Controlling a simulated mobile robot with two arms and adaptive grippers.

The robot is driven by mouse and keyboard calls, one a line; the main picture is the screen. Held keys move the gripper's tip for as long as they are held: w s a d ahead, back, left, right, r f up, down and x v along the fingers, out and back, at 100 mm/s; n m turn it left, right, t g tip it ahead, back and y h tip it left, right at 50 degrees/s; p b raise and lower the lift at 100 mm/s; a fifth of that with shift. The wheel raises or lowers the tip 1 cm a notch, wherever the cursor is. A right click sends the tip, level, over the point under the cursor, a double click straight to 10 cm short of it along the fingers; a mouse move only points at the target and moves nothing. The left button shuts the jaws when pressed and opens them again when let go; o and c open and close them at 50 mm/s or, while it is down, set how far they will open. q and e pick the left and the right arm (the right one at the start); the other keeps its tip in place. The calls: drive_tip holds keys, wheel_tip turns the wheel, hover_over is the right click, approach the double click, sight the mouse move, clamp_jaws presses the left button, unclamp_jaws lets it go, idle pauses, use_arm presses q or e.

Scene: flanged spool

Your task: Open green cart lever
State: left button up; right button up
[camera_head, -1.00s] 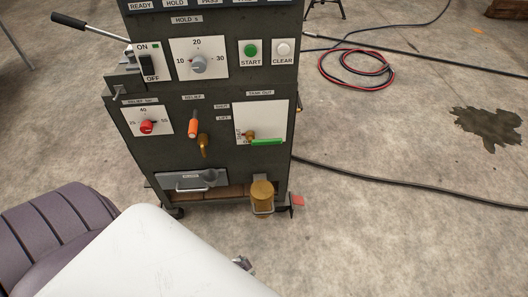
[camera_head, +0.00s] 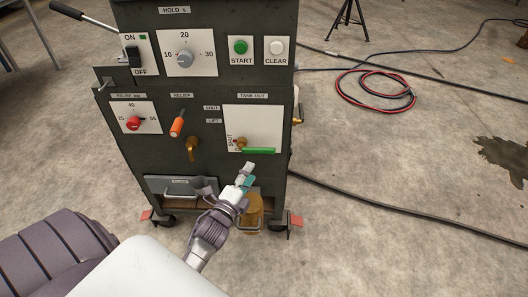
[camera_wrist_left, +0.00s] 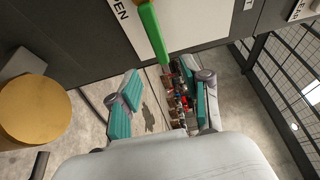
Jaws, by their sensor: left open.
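The green cart lever (camera_head: 258,151) lies about level across the lower part of the white TANK OUT plate (camera_head: 262,121), reaching right from its brass pivot (camera_head: 241,142). In the left wrist view the green lever (camera_wrist_left: 153,32) comes down from the top, just beyond the fingertips. My left gripper (camera_head: 247,176) is just below the lever in the head view, in front of the cart. Its two teal fingers (camera_wrist_left: 165,98) are spread with nothing between them in the wrist view. I see no clear contact with the lever. My right gripper is out of view.
A brass cylinder (camera_head: 251,212) at the cart's lower front is partly behind my left gripper; it is close on the left in the wrist view (camera_wrist_left: 32,110). An orange RELIEF handle (camera_head: 178,126) is left of the plate. Cables (camera_head: 375,90) lie on the right floor.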

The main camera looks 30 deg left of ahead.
sight(263, 152)
use_arm(q)
drive_tip(key=w, duration=0.3)
drive_tip(key=w+a, duration=0.1)
drive_tip(key=w, duration=0.2)
drive_tip(key=w+b, duration=0.1)
drive_tip(key=w, duration=0.3)
drive_tip(key=shift+a+f, duration=0.1)
drive_tip(key=shift+a, duration=0.2)
drive_tip(key=shift+w+a, duration=0.1)
drive_tip(key=shift+w, duration=0.6)
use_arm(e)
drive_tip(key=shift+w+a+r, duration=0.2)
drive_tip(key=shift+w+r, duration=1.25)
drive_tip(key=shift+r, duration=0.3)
use_arm(q)
drive_tip(key=shift+c, duration=0.3)
clamp_jaws()
